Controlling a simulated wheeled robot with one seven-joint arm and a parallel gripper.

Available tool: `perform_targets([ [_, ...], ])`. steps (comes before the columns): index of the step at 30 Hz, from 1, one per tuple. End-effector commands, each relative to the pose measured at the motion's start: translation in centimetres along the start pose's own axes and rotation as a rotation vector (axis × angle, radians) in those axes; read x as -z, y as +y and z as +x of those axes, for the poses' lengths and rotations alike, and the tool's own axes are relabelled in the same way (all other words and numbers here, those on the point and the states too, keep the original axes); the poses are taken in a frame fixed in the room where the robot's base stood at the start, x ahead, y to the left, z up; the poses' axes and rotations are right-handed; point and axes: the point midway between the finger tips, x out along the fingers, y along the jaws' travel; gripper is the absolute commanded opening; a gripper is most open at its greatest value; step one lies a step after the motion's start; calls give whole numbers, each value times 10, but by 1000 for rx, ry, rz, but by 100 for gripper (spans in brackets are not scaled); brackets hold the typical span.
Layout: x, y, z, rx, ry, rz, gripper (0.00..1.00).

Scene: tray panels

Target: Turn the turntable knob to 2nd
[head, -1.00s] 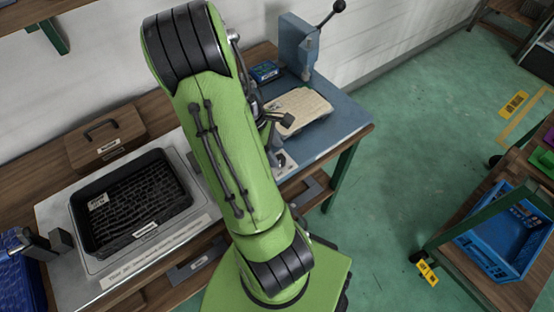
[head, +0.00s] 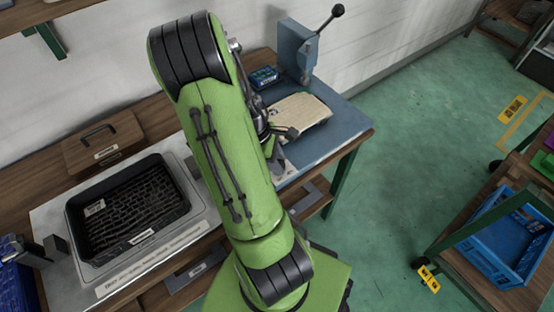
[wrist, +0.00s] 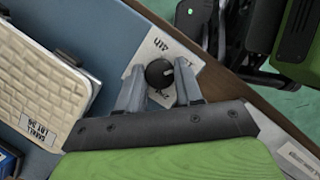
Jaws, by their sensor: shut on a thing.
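The turntable knob (wrist: 159,73) is a round black knob on a pale label plate (wrist: 141,56) in the wrist view. Lettering surrounds it, seen at an angle and partly covered, so I cannot read its setting for sure. My gripper (wrist: 160,86) has one grey finger on each side of the knob and is shut on it. In the head view my green arm hides the knob, and only part of the pale plate (head: 290,167) shows on the blue bench top.
A beige ribbed panel (head: 300,115) lies on the blue bench (head: 345,120), beside a lever press (head: 297,50) and a small blue box (head: 264,77). A black tray (head: 75,225) and a wooden box (head: 88,154) stand left.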

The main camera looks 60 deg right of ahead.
Motion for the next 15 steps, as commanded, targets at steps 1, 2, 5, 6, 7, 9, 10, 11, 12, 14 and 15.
perform_targets([
  [1, 0, 0, 0, 3, 0, 6, 5],
  [2, 0, 0, 0, 6, 0, 11, 5],
  [5, -1, 1, -1, 17, -1, 42, 5],
  [6, -1, 1, -1, 24, -1, 58, 5],
  [7, -1, 1, -1, 30, -1, 73, 5],
  [9, -1, 1, -1, 47, -1, 112, 5],
  [10, -1, 2, -1, 55, -1, 132, 5],
  [11, -1, 2, -1, 63, -2, 152, 5],
  [12, -2, 2, -1, 76, -2, 183, 5],
  [14, -2, 2, -1, 95, -1, 231, 5],
  [15, -2, 2, -1, 111, -2, 265, 5],
])
